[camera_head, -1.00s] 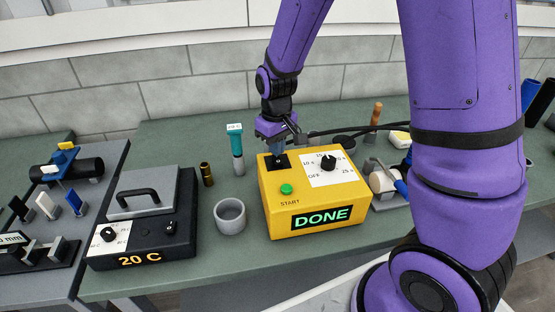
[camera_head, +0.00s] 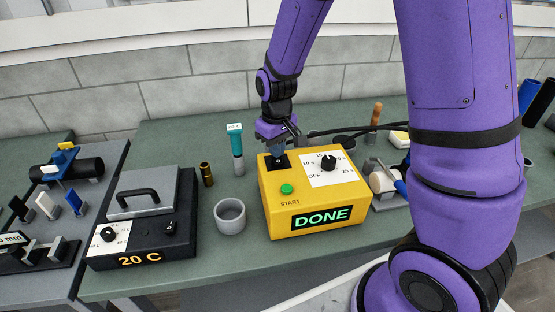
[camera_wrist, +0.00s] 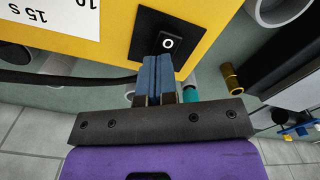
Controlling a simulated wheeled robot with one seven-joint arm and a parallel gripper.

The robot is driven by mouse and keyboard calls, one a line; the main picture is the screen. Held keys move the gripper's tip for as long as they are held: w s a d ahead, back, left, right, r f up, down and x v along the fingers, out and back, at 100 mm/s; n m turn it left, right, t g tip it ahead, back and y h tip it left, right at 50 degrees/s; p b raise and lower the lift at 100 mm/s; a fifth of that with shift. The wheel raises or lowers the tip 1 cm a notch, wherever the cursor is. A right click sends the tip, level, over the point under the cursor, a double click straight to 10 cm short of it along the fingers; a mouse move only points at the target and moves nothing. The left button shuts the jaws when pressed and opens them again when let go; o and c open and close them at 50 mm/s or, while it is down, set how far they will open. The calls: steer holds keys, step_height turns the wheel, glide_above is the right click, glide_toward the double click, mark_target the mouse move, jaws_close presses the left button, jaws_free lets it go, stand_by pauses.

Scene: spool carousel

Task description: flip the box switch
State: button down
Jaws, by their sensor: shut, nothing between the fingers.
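The yellow box (camera_head: 300,201) stands on the green bench. Its front display reads DONE, and a green START button (camera_head: 286,188) and a dial (camera_head: 328,163) are on its top. The box switch (camera_wrist: 166,43) is a black piece with a white ring on a black square plate, seen in the wrist view. My gripper (camera_wrist: 158,62) is shut and empty, its blue fingertips over the plate just beside the switch. Whether they touch it I cannot tell. In the head view, my gripper (camera_head: 278,152) covers the switch at the box's back left corner.
A grey cup (camera_head: 230,216) stands left of the box. Further left is a black heater (camera_head: 145,225) showing 20 C. A teal-handled tool (camera_head: 236,148) and a brass cylinder (camera_head: 206,174) stand behind. A black cable (camera_head: 375,127) runs behind the box.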

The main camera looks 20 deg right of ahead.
steer(key=shift+r, duration=3.35)
steer(key=s+d+r+m+t, duration=0.2)
steer(key=s+d+r, duration=0.1)
steer(key=s+r, duration=0.6)
steer(key=s+d+r+m+t, duration=0.1)
steer(key=s+d+r+t, duration=0.2)
steer(key=s+r, duration=0.7)
steer(key=s+d, duration=0.1)
steer(key=s, duration=0.3)
steer(key=shift+m, duration=0.4)
steer(key=shift+a, duration=0.1)
steer(key=w+a+f+m+g, duration=0.2)
steer(key=w+f+m, duration=0.4)
steer(key=w+m, duration=0.4)
steer(key=w+a+f+m+g, duration=0.3)
steer(key=w+f+m, duration=0.3)
steer(key=w+m, duration=0.4)
steer(key=w+a, duration=0.1)
steer(key=w, duration=0.2)
steer(key=shift+w, duration=0.35)
